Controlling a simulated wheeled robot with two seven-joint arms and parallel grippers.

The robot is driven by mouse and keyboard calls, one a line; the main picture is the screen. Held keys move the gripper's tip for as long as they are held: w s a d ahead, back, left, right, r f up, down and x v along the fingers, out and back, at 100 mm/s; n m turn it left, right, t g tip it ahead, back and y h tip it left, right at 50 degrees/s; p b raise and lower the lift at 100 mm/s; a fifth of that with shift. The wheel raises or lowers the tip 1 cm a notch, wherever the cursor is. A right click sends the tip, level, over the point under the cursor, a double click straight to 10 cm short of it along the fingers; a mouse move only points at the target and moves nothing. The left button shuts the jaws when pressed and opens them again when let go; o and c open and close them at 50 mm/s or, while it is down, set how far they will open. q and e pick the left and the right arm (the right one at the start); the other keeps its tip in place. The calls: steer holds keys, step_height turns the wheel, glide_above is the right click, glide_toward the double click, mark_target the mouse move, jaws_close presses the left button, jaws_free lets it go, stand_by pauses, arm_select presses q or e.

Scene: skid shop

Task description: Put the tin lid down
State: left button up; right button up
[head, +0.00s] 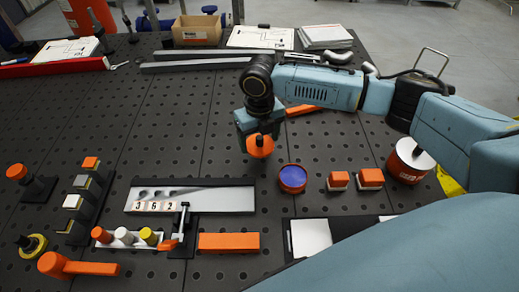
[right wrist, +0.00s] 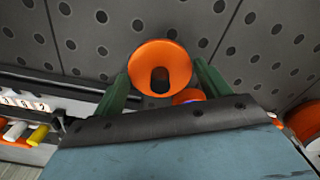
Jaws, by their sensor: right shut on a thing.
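The tin lid (head: 260,147) is a round orange disc with a dark middle. My right gripper (head: 259,133) is shut on it and holds it above the dark perforated table. In the right wrist view the lid (right wrist: 174,56) sits between the green fingertips of the gripper (right wrist: 160,82). An open orange tin (head: 293,178) with a blue inside stands on the table to the right of and nearer than the lid. In the right wrist view only a little of the tin shows behind the gripper. My left gripper is not in view.
Two small orange blocks (head: 370,178) and an orange-and-white can (head: 410,158) stand right of the tin. A grey plate with number tiles (head: 190,196) and an orange bar (head: 229,243) lie nearer. The table's middle left (head: 150,120) is clear.

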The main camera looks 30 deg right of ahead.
mark_target(259, 149)
steer(key=shift+f, duration=2.2)
steer(key=shift+f, duration=0.2)
steer(key=o, duration=1)
steer(key=shift+r, duration=0.15)
step_height(259, 149, up, 12)
steer(key=shift+r, duration=0.1)
